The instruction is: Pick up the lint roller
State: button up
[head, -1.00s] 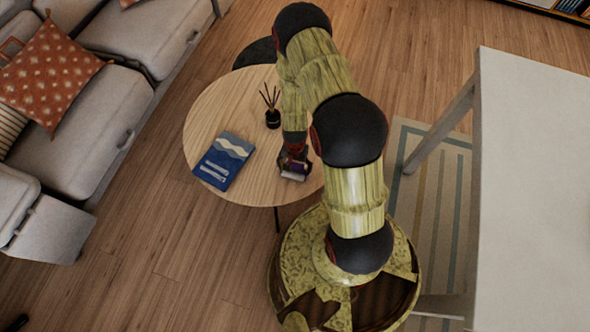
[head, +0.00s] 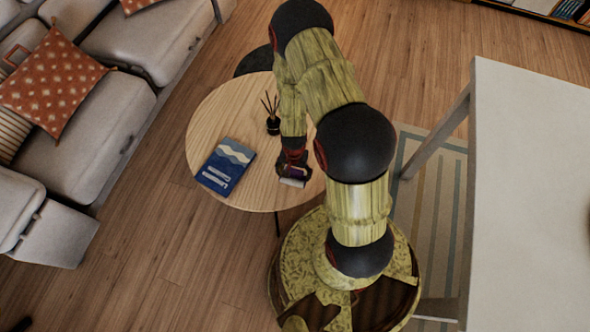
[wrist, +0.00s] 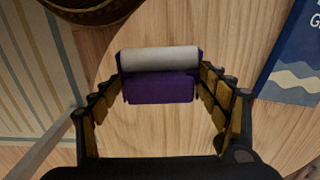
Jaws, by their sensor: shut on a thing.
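The lint roller (wrist: 160,62) has a white roll and a purple body. In the wrist view it lies between the two fingers of my gripper (wrist: 160,78), which is shut on it. In the head view the lint roller (head: 292,182) shows at the front right part of the round wooden table (head: 220,118), below my gripper (head: 294,168), partly hidden by it. I cannot tell whether the roller touches the tabletop.
A blue book (head: 226,166) lies on the table to the left. A black reed diffuser (head: 272,125) stands behind the gripper. A grey sofa (head: 90,150) is at the left and a white table (head: 530,190) at the right.

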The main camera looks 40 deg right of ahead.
aim_at(293, 181)
jog(key=r, duration=0.1)
jog(key=s+a+r, duration=0.2)
jog(key=shift+r+p, duration=0.15)
jog(key=shift+p, duration=0.15)
jog(key=s+a+r, duration=0.3)
jog(key=s+a, duration=0.2)
jog(key=s, duration=0.1)
jog(key=shift+a+r, duration=0.2)
jog(key=shift+a, duration=0.15)
jog(key=o, duration=0.7)
jog(key=c, duration=0.5)
